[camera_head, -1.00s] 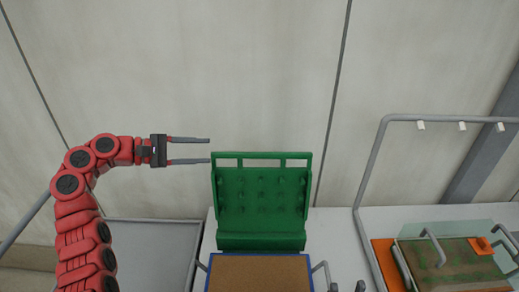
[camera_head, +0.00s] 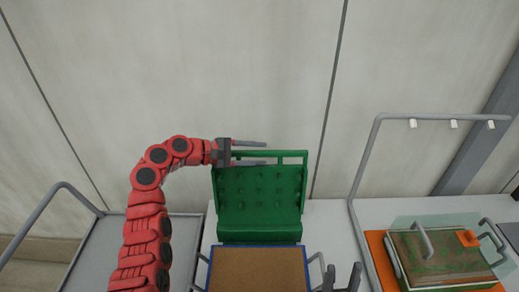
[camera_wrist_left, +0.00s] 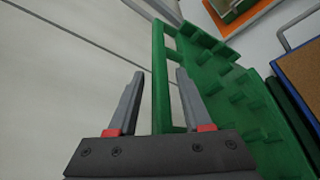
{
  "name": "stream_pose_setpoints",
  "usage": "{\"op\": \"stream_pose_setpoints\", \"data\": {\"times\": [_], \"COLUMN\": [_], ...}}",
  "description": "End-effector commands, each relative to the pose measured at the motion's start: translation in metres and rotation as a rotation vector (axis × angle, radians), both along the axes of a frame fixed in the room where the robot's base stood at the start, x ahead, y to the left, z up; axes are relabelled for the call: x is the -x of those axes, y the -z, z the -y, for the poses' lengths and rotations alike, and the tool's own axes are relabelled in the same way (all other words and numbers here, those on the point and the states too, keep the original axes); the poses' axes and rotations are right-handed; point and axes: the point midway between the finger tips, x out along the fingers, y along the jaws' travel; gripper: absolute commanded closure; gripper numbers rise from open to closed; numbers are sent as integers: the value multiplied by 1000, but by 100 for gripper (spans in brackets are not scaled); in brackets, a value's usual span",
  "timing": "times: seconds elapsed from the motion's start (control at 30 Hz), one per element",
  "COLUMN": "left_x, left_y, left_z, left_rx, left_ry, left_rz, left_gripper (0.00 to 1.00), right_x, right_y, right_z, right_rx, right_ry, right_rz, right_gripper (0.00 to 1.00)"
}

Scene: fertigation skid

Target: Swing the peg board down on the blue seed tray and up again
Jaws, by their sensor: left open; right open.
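The green peg board (camera_head: 260,203) stands upright with its pegs facing me, behind the blue seed tray (camera_head: 211,270), which is filled with brown soil. A handle bar (camera_head: 290,153) runs along the board's top. My left gripper (camera_head: 266,152) is open at the left half of this bar, one finger above it and one below. In the left wrist view, the bar (camera_wrist_left: 160,75) passes between the two open fingers (camera_wrist_left: 159,74), with gaps visible beside it. My right gripper (camera_head: 342,275) shows only its fingertips at the bottom edge, apart and empty, right of the tray.
A grey tray-like surface (camera_head: 95,262) with a rail lies to the left. On the right, a grey pipe frame (camera_head: 367,160) with white nozzles stands over a planted tray (camera_head: 435,255) on an orange base. The wall behind is bare.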

Motion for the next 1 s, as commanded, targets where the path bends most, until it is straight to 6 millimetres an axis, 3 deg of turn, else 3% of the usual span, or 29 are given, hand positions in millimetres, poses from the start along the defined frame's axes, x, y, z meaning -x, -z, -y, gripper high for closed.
{"op": "stream_pose_setpoints", "data": {"times": [0.4,0.7,1.0], "left_x": [-3,-3,-3], "left_y": [3,3,3], "left_z": [9,8,8], "left_rx": [-2,-2,-2], "left_ry": [-1,-1,-1], "left_rz": [2,1,1], "left_gripper": [50,100,100], "right_x": [0,0,0], "right_y": [-3,-3,-3], "right_z": [0,0,0], "right_rx": [0,0,0], "right_ry": [0,0,0], "right_rz": [0,0,0], "right_gripper": [53,53,53]}}
